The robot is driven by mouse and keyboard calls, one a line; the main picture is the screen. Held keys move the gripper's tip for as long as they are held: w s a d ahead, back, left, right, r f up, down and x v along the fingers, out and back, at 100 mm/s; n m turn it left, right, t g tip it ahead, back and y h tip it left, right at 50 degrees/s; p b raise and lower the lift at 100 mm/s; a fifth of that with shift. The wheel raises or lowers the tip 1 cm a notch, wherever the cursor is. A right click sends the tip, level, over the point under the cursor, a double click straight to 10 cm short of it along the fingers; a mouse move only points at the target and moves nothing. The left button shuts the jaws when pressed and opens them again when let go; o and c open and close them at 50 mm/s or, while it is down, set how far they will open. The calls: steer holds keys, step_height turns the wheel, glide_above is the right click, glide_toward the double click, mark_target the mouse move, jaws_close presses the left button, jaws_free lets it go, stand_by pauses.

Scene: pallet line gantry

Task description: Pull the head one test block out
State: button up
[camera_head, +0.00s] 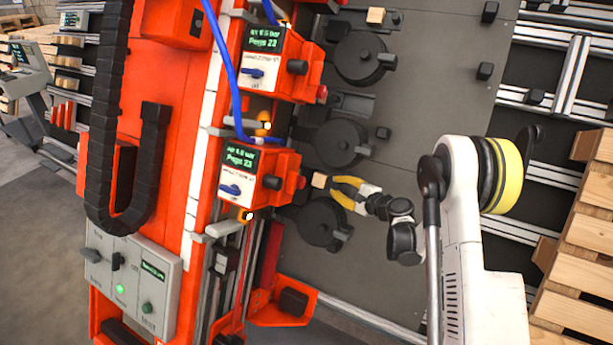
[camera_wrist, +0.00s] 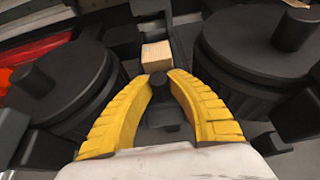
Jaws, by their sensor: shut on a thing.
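The test block (camera_head: 318,180) is a small pale wooden block beside the lower red head unit (camera_head: 262,178). It also shows just beyond my fingertips in the wrist view (camera_wrist: 157,55). My gripper (camera_head: 346,190) has two yellow fingers, shut around a dark upright grip (camera_wrist: 160,88) in front of the wood. The grip looks joined to the block, but the join is hard to see. The wood lies close to the dark fixture, between two round black discs (camera_wrist: 62,85) (camera_wrist: 262,45). No clear gap between block and fixture can be told.
A second wooden block (camera_head: 376,15) sits near the upper red head unit (camera_head: 283,62). Several black discs and knobs stand on the grey plate (camera_head: 430,85). A control box (camera_head: 133,285) with a green light is at lower left. Wooden pallets (camera_head: 580,260) stand at right.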

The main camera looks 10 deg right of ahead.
steer(key=shift+s+d, duration=0.1)
steer(key=shift+d, duration=0.1)
steer(key=shift+s+d, duration=0.85)
steer(key=shift+d, duration=0.3)
steer(key=shift+s+d, duration=0.8)
steer(key=shift+d, duration=0.3)
steer(key=o, duration=0.8)
steer(key=shift+d, duration=0.1)
steer(key=shift+s, duration=0.1)
steer(key=shift+v, duration=4.4)
